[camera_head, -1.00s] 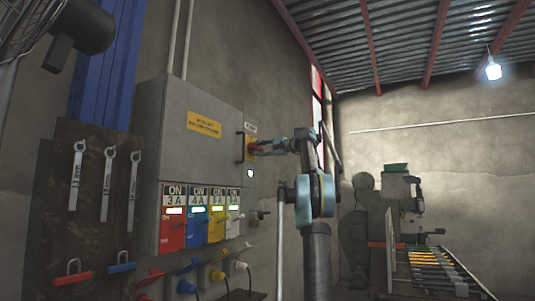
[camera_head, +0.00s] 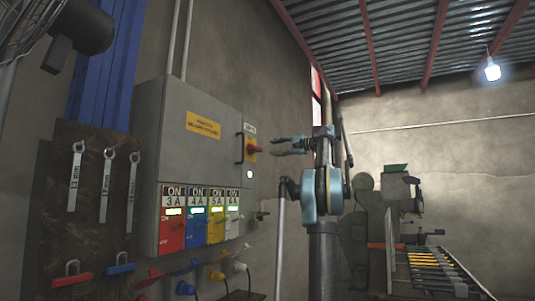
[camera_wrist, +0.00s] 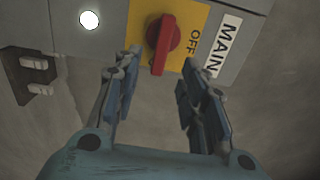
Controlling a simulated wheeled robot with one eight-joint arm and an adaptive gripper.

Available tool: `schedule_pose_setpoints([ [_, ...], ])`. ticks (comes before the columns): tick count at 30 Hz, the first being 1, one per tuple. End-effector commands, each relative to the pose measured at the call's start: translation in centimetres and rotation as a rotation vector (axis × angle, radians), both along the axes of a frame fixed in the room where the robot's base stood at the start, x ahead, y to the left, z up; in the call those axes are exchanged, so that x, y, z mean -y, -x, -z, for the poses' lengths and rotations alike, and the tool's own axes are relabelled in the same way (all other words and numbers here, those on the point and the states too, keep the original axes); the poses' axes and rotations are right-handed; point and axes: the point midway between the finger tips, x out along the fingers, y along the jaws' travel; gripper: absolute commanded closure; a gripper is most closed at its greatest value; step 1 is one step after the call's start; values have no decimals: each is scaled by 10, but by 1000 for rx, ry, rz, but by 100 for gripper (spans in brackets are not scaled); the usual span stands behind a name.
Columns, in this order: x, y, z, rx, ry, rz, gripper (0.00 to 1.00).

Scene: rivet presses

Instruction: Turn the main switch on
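The main switch (camera_head: 251,149) is a red knob on a yellow plate on the right part of the grey cabinet. In the wrist view, the red knob (camera_wrist: 163,44) stands nearly upright in the picture, with the word OFF on the plate to its right and a MAIN label (camera_wrist: 223,44) beyond. My gripper (camera_head: 275,146) is open in front of the switch, to its right in the head view, and appears apart from it. In the wrist view, my gripper's fingers (camera_wrist: 158,65) are spread on either side below the knob, with nothing between them.
The grey cabinet (camera_head: 205,100) has a lit white round lamp (camera_wrist: 90,19) near the switch. Below are red, blue, yellow and white breaker panels (camera_head: 172,232) with lit green displays. Wrenches (camera_head: 77,175) hang at the left. A machine stands at the right back.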

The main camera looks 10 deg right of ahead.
Motion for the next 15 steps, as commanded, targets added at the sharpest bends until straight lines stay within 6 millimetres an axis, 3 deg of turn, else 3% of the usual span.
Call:
schedule_pose_setpoints([
  [5, 13, 9, 0, 0, 0, 1, 62],
  [15, 16, 11, 0, 0, 0, 1, 62],
])
